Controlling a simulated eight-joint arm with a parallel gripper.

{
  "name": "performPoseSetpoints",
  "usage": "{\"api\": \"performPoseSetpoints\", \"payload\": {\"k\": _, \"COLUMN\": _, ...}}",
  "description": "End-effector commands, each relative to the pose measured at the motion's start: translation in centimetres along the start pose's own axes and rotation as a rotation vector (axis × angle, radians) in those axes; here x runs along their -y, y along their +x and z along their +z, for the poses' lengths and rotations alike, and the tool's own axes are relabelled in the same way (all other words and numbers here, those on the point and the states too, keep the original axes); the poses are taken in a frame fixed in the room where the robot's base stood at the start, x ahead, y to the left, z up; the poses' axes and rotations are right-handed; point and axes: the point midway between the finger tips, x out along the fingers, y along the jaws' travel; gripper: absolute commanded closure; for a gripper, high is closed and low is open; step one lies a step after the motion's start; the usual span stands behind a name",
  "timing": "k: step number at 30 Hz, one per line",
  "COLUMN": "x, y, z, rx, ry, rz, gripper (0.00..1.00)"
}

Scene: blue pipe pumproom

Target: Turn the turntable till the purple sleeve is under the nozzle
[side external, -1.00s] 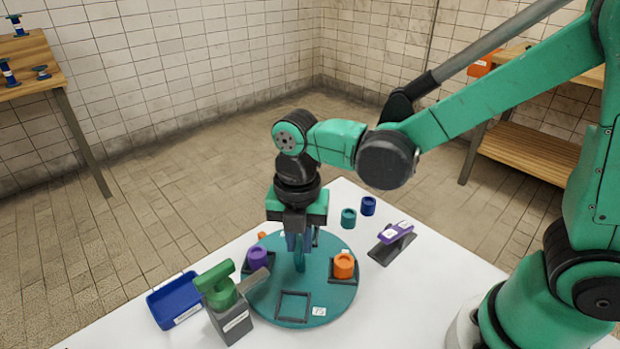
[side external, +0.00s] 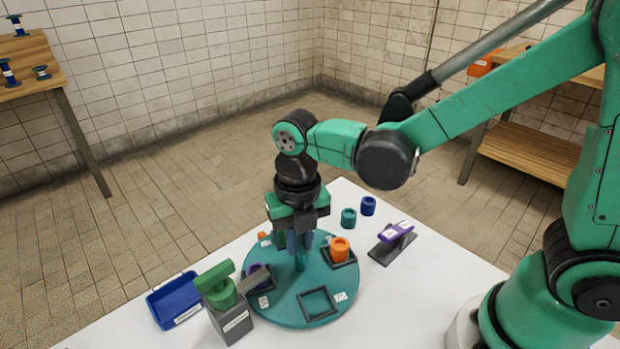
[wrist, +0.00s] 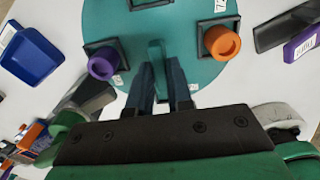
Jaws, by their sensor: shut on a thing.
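The teal turntable (side external: 285,308) lies on the white table. The purple sleeve (side external: 257,271) sits in a square frame at its left side, partly hidden behind the nozzle's grey arm (side external: 252,281). In the wrist view the purple sleeve (wrist: 102,63) shows near the rim, beside the dark nozzle arm (wrist: 92,97); I cannot tell how well they line up. An orange sleeve (side external: 341,249) sits in a frame at the right. My gripper (side external: 298,247) points down over the turntable, shut on its upright teal handle (wrist: 156,50).
The green dispenser on its grey base (side external: 232,322) stands at the turntable's left front. A blue tray (side external: 174,299) lies to its left. Loose teal (side external: 348,218) and blue (side external: 368,206) sleeves and a purple-topped stand (side external: 396,232) are at the right. An empty frame (side external: 318,303) is at the front.

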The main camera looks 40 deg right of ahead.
Motion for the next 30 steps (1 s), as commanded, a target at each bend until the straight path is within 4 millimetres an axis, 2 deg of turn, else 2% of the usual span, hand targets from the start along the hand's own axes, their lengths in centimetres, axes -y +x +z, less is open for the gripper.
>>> {"api": "performPoseSetpoints", "payload": {"k": 15, "x": -0.01, "y": 0.02, "z": -0.07, "rx": -0.002, "ry": -0.244, "rz": 0.001, "gripper": 1.0}}
{"api": "performPoseSetpoints", "payload": {"k": 30, "x": 0.0, "y": 0.03, "z": -0.07, "rx": -0.002, "ry": -0.363, "rz": 0.001, "gripper": 1.0}}
